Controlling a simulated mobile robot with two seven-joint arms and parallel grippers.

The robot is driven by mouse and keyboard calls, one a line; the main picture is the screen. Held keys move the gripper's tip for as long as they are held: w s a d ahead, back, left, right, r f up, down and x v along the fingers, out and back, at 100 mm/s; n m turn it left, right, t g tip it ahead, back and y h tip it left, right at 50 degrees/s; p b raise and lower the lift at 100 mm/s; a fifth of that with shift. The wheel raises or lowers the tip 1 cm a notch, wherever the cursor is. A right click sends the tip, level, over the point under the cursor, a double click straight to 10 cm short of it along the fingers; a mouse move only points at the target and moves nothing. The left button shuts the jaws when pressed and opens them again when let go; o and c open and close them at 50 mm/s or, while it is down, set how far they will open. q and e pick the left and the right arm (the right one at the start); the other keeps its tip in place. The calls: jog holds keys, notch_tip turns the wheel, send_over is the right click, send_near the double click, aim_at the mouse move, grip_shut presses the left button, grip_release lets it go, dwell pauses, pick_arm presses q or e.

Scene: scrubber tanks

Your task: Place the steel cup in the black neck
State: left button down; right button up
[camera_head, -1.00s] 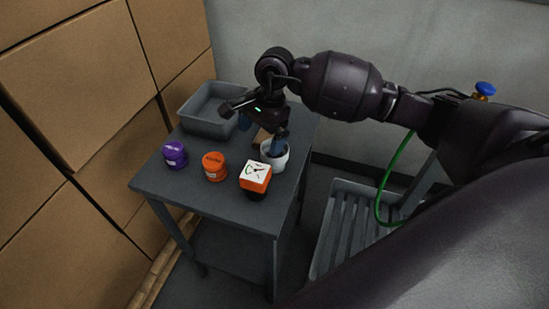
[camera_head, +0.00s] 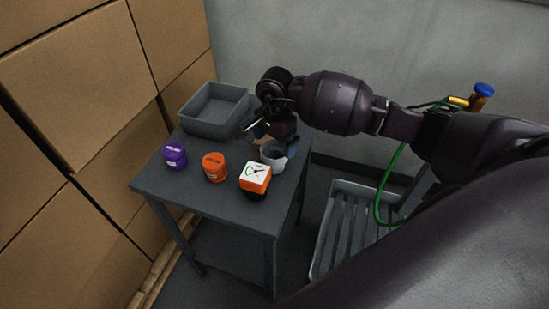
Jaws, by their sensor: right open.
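A pale grey-white cup (camera_head: 273,157) stands upright on the grey table, near its right edge. I cannot tell if it is the steel cup. No separate black neck is clear; a black part (camera_head: 256,194) shows under an orange block with a white marked top (camera_head: 256,176). My right gripper (camera_head: 256,128) is just behind and left of the cup's rim, open and apart from it. Its fingers are partly hidden by the dark wrist. My left gripper is not in view.
An orange jar (camera_head: 214,167) and a purple jar (camera_head: 175,156) stand on the table (camera_head: 215,205). An empty grey bin (camera_head: 212,125) is at the back left. A brown piece (camera_head: 262,142) lies behind the cup. The table's front is bare. Cardboard boxes (camera_head: 85,85) stand left.

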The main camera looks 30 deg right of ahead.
aim_at(275, 149)
jog(key=shift+d+f, duration=0.1)
jog(key=shift+f, duration=1.65)
jog(key=shift+r, duration=0.1)
jog(key=c, duration=0.9)
